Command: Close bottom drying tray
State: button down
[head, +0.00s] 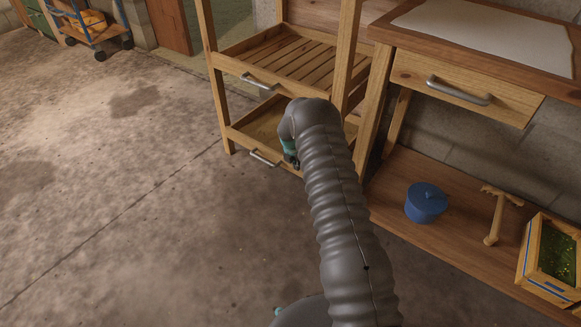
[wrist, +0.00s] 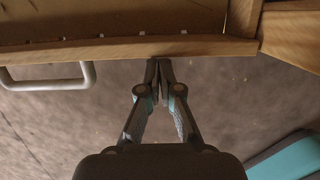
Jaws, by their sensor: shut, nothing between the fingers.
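The bottom drying tray (head: 238,139) is a wooden tray low in the wooden rack, with a metal bar handle (head: 265,158) on its front board. My gripper (head: 291,160) is low at the right part of that front, partly hidden by my grey arm. In the wrist view the tray's front board (wrist: 115,49) crosses the top, with its handle (wrist: 88,75) at left. There my gripper (wrist: 159,66) is shut and empty, its fingertips at the board, right of the handle. I cannot tell whether they touch it, or how far out the tray stands.
A slatted upper tray (head: 290,60) sits above. To the right, a workbench with a drawer (head: 462,88) has a low shelf (head: 400,190) holding a blue pot (head: 426,203), a wooden tool (head: 497,215) and a herb crate (head: 550,262). The floor at left is clear.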

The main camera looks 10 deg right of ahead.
jog(key=shift+d, duration=0.25)
jog(key=s+a+r, duration=0.4)
jog(key=a+r, duration=0.1)
jog(key=r, duration=0.4)
jog(key=shift+a+r+p, duration=0.2)
jog(key=shift+r+p, duration=0.15)
jog(key=shift+p, duration=0.1)
